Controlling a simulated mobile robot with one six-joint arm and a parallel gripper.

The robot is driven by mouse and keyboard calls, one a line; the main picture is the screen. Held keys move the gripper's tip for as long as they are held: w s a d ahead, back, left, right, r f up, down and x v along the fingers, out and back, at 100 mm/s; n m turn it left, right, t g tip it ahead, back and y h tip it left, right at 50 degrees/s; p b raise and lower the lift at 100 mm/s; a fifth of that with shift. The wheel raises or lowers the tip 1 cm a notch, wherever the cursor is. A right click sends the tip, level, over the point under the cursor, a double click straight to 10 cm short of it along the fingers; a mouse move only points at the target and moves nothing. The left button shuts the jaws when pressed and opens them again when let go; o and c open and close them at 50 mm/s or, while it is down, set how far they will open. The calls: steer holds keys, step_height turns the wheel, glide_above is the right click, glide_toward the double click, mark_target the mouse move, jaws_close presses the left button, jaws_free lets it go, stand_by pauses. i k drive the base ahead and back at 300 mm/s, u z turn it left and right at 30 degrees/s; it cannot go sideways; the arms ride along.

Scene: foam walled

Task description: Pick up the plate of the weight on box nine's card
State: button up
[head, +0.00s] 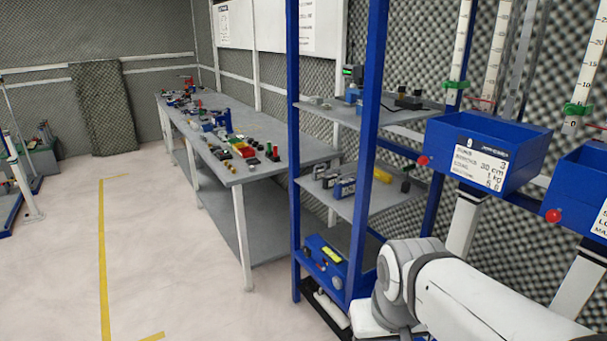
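A blue box (490,145) stands on a white post at the right, with a red knob at its left side. Its white card (480,165) shows a 9 at the top left, and below it what looks like 30 cm and 1 kg; the other lines are too small to read surely. I cannot make out a weight plate for certain; small items on the long bench (290,163) and the shelves are too small to tell. My white and grey arm shows at the bottom right, but my gripper is not in view.
A blue-framed shelf rack (367,150) stands between the bench and the box, holding small devices and a blue case (325,260) low down. A second blue box (585,185) is cut by the right edge. The pale floor (170,250) at the left is clear, with a yellow line.

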mark_target(328, 181)
steer(key=i, duration=0.9)
